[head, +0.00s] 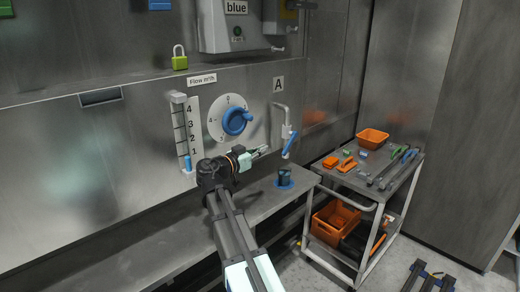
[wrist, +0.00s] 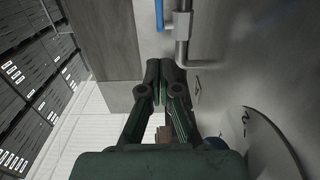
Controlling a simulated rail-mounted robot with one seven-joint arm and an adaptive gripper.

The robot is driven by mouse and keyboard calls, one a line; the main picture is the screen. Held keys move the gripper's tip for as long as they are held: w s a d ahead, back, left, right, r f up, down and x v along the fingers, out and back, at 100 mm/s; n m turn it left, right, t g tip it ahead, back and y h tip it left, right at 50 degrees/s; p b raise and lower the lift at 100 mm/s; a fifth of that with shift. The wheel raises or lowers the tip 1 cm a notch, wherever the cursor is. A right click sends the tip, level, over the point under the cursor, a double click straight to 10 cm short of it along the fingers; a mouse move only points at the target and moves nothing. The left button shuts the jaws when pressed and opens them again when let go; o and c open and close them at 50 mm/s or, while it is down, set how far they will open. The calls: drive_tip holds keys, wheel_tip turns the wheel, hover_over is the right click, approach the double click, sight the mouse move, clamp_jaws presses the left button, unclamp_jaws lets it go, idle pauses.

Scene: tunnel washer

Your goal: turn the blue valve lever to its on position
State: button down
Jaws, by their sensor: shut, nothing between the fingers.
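The blue valve lever (head: 290,144) sits on a grey pipe (head: 281,116) on the steel wall panel, below the label A. It slants, with its lower end to the left. In the wrist view, part of the blue lever (wrist: 159,14) shows at the top edge beside the valve body (wrist: 178,25); the rest is cut off. My gripper (head: 265,149) is shut and empty, a little left of the lever and apart from it. In the wrist view, the shut fingertips (wrist: 166,65) point towards the valve, below it in the picture.
A blue rotary knob (head: 236,121) on a round dial is left of my gripper. A flow gauge (head: 182,135) is farther left. A blue part (head: 284,178) stands on the steel ledge (head: 262,205) below. A tool cart (head: 345,187) stands to the right.

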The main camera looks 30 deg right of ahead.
drive_tip(key=p, duration=0.2)
approach(287, 146)
drive_tip(key=d+r, duration=0.3)
drive_tip(key=shift+w+d+f+p, duration=0.3)
drive_tip(key=shift+d+f+p, duration=0.1)
drive_tip(key=shift+d+f, duration=0.35)
drive_tip(key=shift+w+d+f+p, duration=0.35)
drive_tip(key=shift+d+f, duration=0.3)
drive_tip(key=shift+d, duration=0.15)
drive_tip(key=shift+f+b, duration=0.15)
drive_tip(key=shift+b, duration=0.25)
